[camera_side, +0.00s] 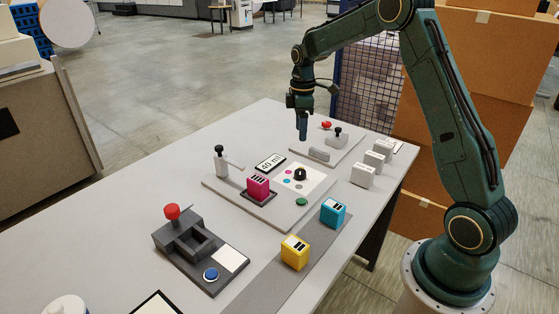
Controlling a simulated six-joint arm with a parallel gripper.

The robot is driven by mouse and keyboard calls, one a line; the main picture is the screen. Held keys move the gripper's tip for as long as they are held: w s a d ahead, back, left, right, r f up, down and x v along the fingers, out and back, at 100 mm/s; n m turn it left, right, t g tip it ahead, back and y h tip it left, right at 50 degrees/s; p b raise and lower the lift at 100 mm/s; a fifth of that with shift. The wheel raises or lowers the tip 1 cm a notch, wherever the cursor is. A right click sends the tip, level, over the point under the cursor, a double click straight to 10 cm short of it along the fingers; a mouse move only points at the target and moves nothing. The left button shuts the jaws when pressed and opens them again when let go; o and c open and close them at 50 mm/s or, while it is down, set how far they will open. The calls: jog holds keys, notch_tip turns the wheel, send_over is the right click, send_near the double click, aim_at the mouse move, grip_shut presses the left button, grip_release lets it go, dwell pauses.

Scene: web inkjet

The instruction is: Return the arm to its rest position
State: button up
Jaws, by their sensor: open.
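My dark green arm reaches in from the right side of the side view. My gripper (303,137) points downward above the far part of the table, near the far grey panel. Its fingers look narrow from this angle. It is open and I see nothing held in it. The tips appear a little above the panel, though the exact height is hard to tell.
The table (105,187) carries a panel with a magenta cartridge (258,188) and black knob (300,174). A cyan cartridge (333,213) and yellow cartridge (295,253) stand on a grey strip. A red-knobbed lever (172,212) is at left. Cardboard boxes (490,60) stand behind my arm.

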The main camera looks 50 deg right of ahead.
jog(key=s+a+r+m+t, duration=0.3)
jog(key=s+a+r+m, duration=0.1)
jog(key=s+a+r, duration=0.9)
jog(key=s+a+r+m+t, duration=0.1)
jog(key=s+a+m, duration=0.1)
jog(key=s, duration=0.6)
jog(key=s+a+m+t, duration=0.2)
jog(key=s+a, duration=0.1)
jog(key=s, duration=0.5)
jog(key=shift+s+a+r, duration=0.15)
jog(key=shift+a+r, duration=0.2)
